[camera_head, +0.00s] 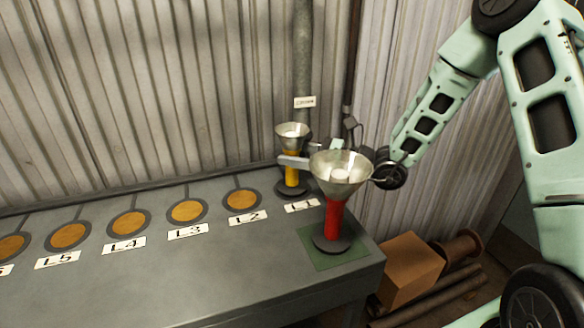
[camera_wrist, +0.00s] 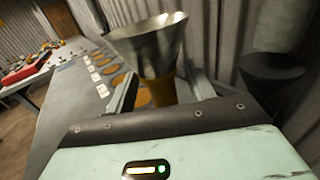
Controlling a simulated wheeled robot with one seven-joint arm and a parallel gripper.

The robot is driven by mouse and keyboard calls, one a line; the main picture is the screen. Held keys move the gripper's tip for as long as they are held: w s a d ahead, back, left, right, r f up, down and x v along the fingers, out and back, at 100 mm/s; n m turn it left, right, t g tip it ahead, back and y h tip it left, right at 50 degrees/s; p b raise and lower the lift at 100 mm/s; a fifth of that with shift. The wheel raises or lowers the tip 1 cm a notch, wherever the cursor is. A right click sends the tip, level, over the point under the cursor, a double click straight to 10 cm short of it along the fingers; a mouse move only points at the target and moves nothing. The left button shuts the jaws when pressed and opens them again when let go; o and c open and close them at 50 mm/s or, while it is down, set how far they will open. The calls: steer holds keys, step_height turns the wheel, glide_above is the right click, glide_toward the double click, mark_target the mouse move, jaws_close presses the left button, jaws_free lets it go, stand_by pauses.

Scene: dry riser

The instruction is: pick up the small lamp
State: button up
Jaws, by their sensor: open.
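The smaller lamp, with a yellow stem (camera_head: 292,172), a metal funnel-shaped shade and a dark round base, stands upright at the L1 place near the wall. In the wrist view its yellow stem (camera_wrist: 160,90) is between my two fingers, with the shade above them. My gripper (camera_head: 298,160) is open around the stem; I cannot tell whether either finger touches it. It also shows in the wrist view (camera_wrist: 158,92). A larger-looking lamp with a red stem (camera_head: 334,219) stands upright on a green square, nearer the head camera, and hides part of my gripper.
The grey bench (camera_head: 190,275) has a row of empty round orange spots (camera_head: 187,211) with labels. A pipe (camera_head: 303,60) runs down the corrugated wall behind the yellow lamp. A cardboard box (camera_head: 410,268) is beside the bench. A dark cone-topped object (camera_wrist: 272,75) is at right in the wrist view.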

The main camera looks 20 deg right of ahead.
steer(key=shift+w+a, duration=0.25)
steer(key=shift+a, duration=0.1)
jaws_close()
steer(key=shift+r, duration=0.1)
